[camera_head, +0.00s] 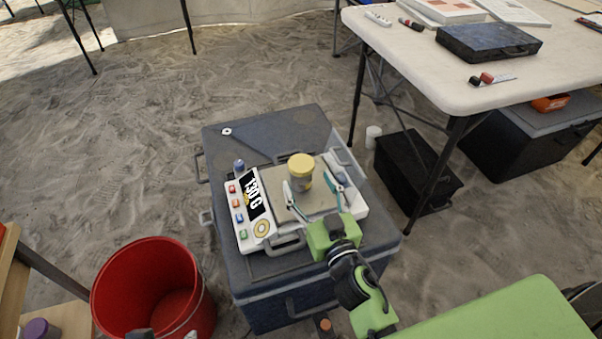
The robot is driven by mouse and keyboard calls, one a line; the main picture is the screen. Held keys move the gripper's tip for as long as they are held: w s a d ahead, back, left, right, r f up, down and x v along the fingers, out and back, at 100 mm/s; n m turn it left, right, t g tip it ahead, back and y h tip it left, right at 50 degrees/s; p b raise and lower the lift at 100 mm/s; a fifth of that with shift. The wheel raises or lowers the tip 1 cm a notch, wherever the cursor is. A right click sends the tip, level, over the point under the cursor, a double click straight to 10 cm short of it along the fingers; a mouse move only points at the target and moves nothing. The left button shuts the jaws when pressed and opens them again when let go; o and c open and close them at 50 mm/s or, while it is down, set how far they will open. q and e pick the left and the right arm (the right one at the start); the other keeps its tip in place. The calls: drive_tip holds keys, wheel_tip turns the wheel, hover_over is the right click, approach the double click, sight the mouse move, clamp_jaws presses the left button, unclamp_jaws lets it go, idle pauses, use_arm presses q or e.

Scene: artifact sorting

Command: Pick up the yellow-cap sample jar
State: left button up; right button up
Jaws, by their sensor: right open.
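The yellow-cap sample jar (300,173) stands upright on the plate of a white scale (261,230). The scale sits on a blue-grey case (270,306), and its display appears to read 130 G. My right gripper (314,187) is open, with one finger on the near left side of the jar and the other to its right. The fingers reach around the jar's near side; I cannot tell whether they touch it.
A red bucket (146,290) stands left of the case. A white table (439,72) with papers, markers and a dark case (488,42) is at the upper right. A black box (414,175) stands below it. Sandy floor is open behind the case.

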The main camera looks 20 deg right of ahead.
sight(305, 172)
drive_tip(key=shift+w, duration=1.05)
drive_tip(key=shift+w+r+p, duration=0.35)
drive_tip(key=shift+w+p, duration=0.1)
drive_tip(key=shift+w, duration=0.45)
drive_tip(key=shift+w+f, duration=0.1)
drive_tip(key=shift+w, duration=1.5)
use_arm(q)
drive_tip(key=s, duration=0.2)
drive_tip(key=s+a+g, duration=0.1)
drive_tip(key=shift+s+g, duration=0.3)
drive_tip(key=shift+s, duration=0.05)
use_arm(e)
drive_tip(key=c, duration=1.3)
